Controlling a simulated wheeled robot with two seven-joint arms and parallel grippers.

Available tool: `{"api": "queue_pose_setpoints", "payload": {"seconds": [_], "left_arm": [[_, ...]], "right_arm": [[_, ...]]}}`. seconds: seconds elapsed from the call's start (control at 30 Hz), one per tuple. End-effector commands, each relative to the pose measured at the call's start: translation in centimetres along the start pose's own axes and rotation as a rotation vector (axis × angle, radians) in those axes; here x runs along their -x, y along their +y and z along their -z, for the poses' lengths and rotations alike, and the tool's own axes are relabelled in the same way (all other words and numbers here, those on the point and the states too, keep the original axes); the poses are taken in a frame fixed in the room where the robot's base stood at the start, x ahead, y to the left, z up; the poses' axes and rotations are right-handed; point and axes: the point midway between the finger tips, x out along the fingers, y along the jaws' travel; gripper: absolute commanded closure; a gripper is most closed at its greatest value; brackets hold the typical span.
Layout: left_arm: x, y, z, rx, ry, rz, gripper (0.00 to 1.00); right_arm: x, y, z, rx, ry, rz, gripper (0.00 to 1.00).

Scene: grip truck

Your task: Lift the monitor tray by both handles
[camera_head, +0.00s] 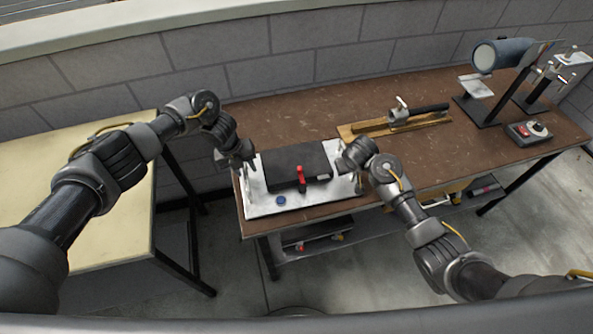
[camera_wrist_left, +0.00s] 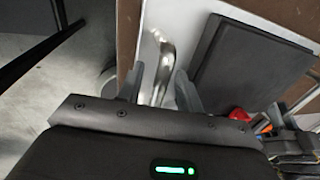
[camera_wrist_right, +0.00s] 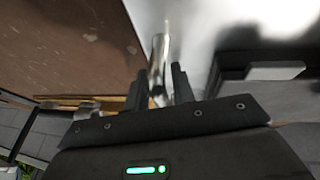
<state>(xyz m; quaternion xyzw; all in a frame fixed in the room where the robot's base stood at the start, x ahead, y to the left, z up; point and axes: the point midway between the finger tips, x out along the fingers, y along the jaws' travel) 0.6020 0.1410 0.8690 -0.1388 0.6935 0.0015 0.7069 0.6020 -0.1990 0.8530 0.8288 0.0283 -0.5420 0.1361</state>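The monitor tray (camera_head: 262,207) is a white plate lying on the brown workbench, with a flat black monitor panel (camera_head: 292,160) on it. Its left metal handle (camera_wrist_left: 163,58) stands between the separated fingers of my left gripper (camera_wrist_left: 160,90). In the head view my left gripper (camera_head: 246,165) is at the tray's left edge. Its right metal handle (camera_wrist_right: 158,62) stands between the fingers of my right gripper (camera_wrist_right: 160,88), with narrow gaps beside it. In the head view my right gripper (camera_head: 350,167) partly hides the tray's right edge.
A red clamp-like part (camera_head: 301,177) and a blue knob (camera_head: 281,200) are at the tray's front. A wooden board (camera_head: 357,130) with a dark tool lies behind right. A stand with a blue-grey cylinder (camera_head: 503,54) and a control box (camera_head: 528,133) stand farther right. A cream table (camera_head: 100,228) is at left.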

Motion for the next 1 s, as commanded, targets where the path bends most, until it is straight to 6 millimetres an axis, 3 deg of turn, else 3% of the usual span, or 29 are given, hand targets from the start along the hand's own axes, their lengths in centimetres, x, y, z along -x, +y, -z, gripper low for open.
{"api": "queue_pose_setpoints", "payload": {"seconds": [0.23, 0.4, 0.5, 1.0], "left_arm": [[-0.02, -0.02, 0.01, 0.000, 0.000, 0.001, 0.66], [-0.01, -0.02, 0.01, 0.000, 0.000, 0.001, 0.88], [0.00, -0.01, 0.01, 0.000, 0.000, 0.001, 1.00], [0.02, 0.00, 0.00, 0.000, 0.000, 0.001, 1.00]], "right_arm": [[-0.02, 0.01, -0.01, 0.000, 0.000, 0.000, 0.76], [-0.02, 0.00, -0.01, 0.000, 0.000, 0.000, 0.98], [-0.02, 0.00, -0.02, 0.000, 0.000, 0.000, 1.00], [-0.02, -0.02, -0.02, 0.000, -0.001, 0.000, 1.00]]}}
